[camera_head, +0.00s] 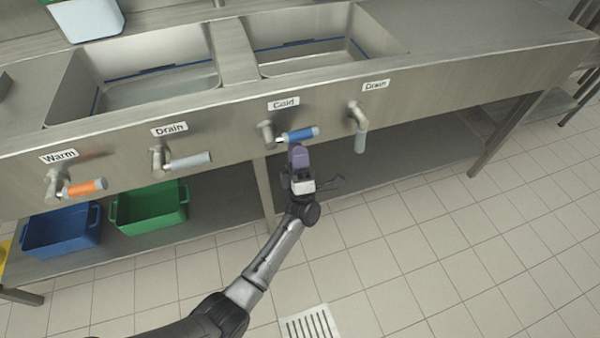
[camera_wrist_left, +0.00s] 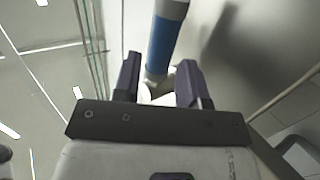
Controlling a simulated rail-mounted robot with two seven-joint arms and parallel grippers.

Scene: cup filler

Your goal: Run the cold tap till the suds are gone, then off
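The cold tap's blue handle (camera_head: 302,134) sticks out to the right from its valve under the "Cold" label (camera_head: 283,103) on the sink front. My left gripper (camera_head: 298,156) is just below this handle in the head view. In the left wrist view the blue handle (camera_wrist_left: 162,45) shows between the two spread dark fingers of the left gripper (camera_wrist_left: 158,82), with small gaps on both sides. Whether the fingertips reach around it is unclear. The right basin (camera_head: 310,58) shows no clear suds or running stream. My right gripper is not in view.
A drain lever (camera_head: 360,140) hangs down to the right of the cold handle. Another drain lever (camera_head: 190,161) and the orange warm handle (camera_head: 85,187) are to the left. Green (camera_head: 150,208) and blue (camera_head: 62,232) crates sit on the lower shelf. The floor in front is mostly clear.

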